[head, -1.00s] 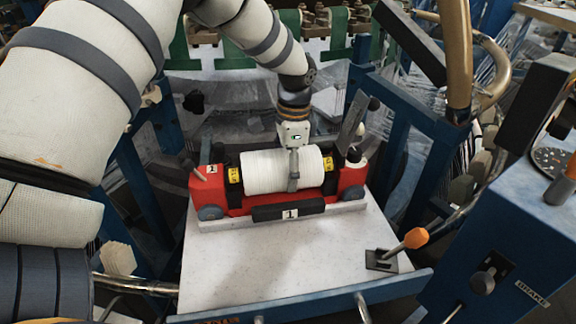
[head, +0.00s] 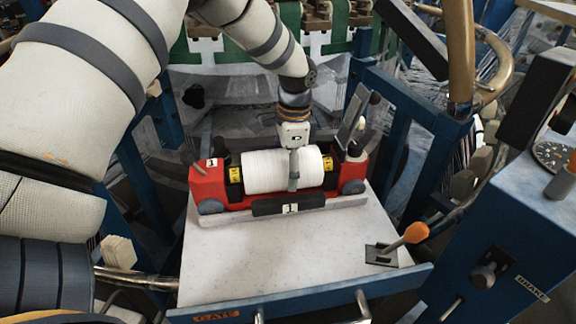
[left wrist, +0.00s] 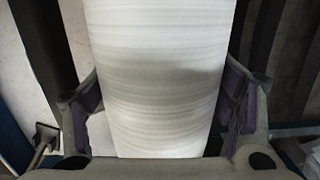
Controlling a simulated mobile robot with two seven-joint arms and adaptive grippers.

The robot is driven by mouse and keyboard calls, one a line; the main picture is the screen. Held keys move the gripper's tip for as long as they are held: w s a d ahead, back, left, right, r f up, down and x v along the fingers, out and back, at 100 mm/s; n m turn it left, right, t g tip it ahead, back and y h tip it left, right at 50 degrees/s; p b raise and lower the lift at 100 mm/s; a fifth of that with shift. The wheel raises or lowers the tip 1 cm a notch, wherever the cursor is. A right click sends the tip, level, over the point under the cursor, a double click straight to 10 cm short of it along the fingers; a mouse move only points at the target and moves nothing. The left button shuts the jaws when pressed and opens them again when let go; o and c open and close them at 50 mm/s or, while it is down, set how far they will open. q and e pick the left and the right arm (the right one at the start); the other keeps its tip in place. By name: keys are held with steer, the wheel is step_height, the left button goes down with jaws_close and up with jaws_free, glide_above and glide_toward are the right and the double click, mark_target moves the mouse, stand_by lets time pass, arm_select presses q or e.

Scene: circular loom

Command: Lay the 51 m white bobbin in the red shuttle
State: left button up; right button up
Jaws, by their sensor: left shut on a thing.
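The white bobbin (head: 265,172) lies lengthwise in the red shuttle (head: 207,188), between the shuttle's two yellow-marked ends. My left gripper (head: 294,170) comes down from above and is shut around the bobbin, right of its middle. In the left wrist view the bobbin (left wrist: 160,75) fills the middle, with a finger on each side of it. The shuttle carries a label "1" on its dark front block. The bobbin's underside is hidden, so I cannot tell whether it is fully seated. My right gripper is not in view.
The shuttle stands on a pale shelf (head: 230,255) with a blue front edge marked GATE. An orange-knobbed lever (head: 415,233) stands at the shelf's right. A blue BRAKE box (head: 510,255) is at the right. Blue frame posts flank the shelf; its front is clear.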

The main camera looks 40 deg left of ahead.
arm_select(q)
steer(key=o, duration=2)
steer(key=r, duration=1.2)
steer(key=shift+w+d, duration=0.2)
steer(key=shift+d, duration=0.2)
